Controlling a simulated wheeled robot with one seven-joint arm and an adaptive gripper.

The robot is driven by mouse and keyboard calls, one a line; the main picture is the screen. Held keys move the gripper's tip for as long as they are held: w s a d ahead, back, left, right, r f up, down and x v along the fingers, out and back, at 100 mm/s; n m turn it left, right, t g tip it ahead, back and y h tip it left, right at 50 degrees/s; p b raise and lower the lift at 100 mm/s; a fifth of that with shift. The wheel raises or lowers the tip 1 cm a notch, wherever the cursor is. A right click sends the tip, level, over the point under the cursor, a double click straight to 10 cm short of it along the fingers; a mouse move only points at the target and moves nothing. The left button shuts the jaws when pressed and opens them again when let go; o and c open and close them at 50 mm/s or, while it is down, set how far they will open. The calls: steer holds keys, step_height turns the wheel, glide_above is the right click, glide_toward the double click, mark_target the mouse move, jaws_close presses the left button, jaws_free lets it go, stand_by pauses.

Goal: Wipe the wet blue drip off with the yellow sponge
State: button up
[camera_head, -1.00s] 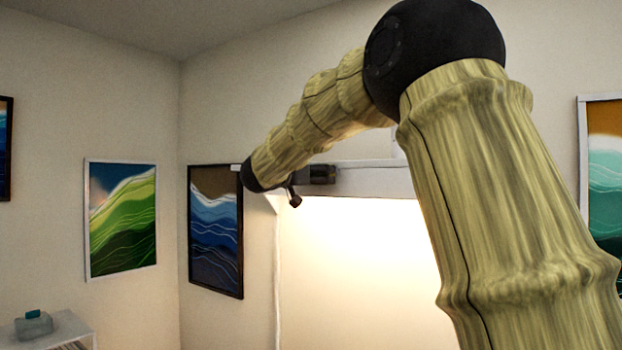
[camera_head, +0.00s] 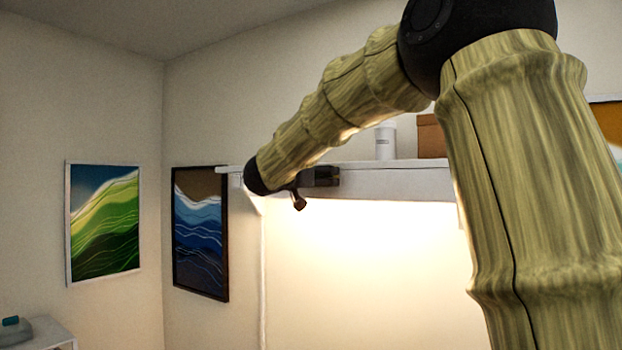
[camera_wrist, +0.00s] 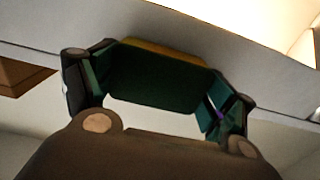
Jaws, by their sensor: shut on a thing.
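In the wrist view the sponge (camera_wrist: 158,80) shows a dark green face and a thin yellow edge along its top. My gripper (camera_wrist: 160,92) is shut on it, one finger at each end. Behind the sponge runs a pale band, which looks like the front of the white shelf; I cannot tell whether the sponge touches it. In the head view my arm reaches to the left end of this shelf (camera_head: 400,182), and the sponge cannot be made out there. The wet blue drip is not visible in either view.
A white bottle (camera_head: 386,142) and a brown box (camera_head: 432,136) stand on the shelf, right of my forearm. The wall below is brightly lit. Framed wave pictures hang on the walls, a green one (camera_head: 103,222) and a blue one (camera_head: 200,233). A low white unit is at bottom left.

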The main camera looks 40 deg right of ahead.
steer(key=shift+s+d, duration=0.2)
steer(key=shift+s, duration=0.15)
steer(key=shift+w+a, duration=0.1)
steer(key=shift+w, duration=0.05)
steer(key=shift+w+a, duration=0.35)
steer(key=shift+w, duration=0.45)
steer(key=shift+w+a, duration=0.3)
steer(key=shift+w, duration=0.45)
steer(key=shift+w+a, duration=0.1)
steer(key=shift+w, duration=0.1)
steer(key=w, duration=0.1)
steer(key=w+a, duration=0.1)
steer(key=w, duration=0.1)
steer(key=shift+a, duration=0.15)
